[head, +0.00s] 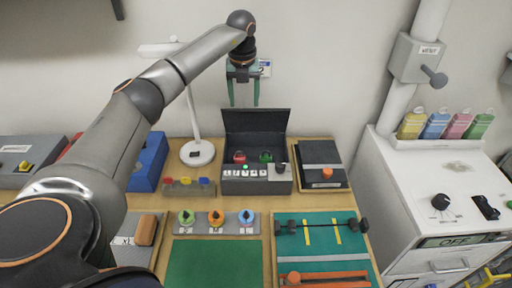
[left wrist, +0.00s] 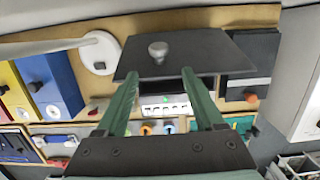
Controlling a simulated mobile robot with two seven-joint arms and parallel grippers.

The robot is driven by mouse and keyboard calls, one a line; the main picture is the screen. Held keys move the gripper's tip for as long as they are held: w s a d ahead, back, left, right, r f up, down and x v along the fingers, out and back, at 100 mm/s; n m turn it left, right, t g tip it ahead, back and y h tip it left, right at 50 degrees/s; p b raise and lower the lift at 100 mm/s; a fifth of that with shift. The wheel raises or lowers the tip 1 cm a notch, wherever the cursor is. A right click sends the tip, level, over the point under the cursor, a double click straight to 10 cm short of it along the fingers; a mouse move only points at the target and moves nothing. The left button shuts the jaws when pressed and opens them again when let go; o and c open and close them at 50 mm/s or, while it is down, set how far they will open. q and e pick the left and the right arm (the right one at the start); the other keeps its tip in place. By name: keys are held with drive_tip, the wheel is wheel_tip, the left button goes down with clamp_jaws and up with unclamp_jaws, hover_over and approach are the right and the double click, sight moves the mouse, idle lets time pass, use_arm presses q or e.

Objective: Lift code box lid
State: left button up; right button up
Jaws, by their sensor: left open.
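The code box (head: 242,186) stands on the wooden table in the head view, dark with a grey front that has a row of white keys and a green light. Its black lid (head: 256,124) is raised and stands up at the back. A red item (head: 239,157) and a green item (head: 265,156) show inside. In the left wrist view the lid (left wrist: 195,52) carries a grey knob (left wrist: 158,50). My left gripper (head: 243,98) is open and empty, above the lid's upper edge in the head view. Whether it touches the lid cannot be told. My right gripper is not in view.
A white lamp (head: 198,153) stands left of the box. A black case (head: 320,165) with an orange knob is close on the right. Coloured knobs (head: 216,218) and a green mat (head: 214,264) lie in front. The wall is close behind the lid.

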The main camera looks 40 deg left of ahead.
use_arm(q)
drive_tip(key=r, duration=0.3)
drive_tip(key=s+d+r, duration=0.1)
drive_tip(key=r, duration=0.1)
drive_tip(key=shift+r, duration=0.3)
drive_tip(key=shift+f, duration=0.1)
idle(0.7)
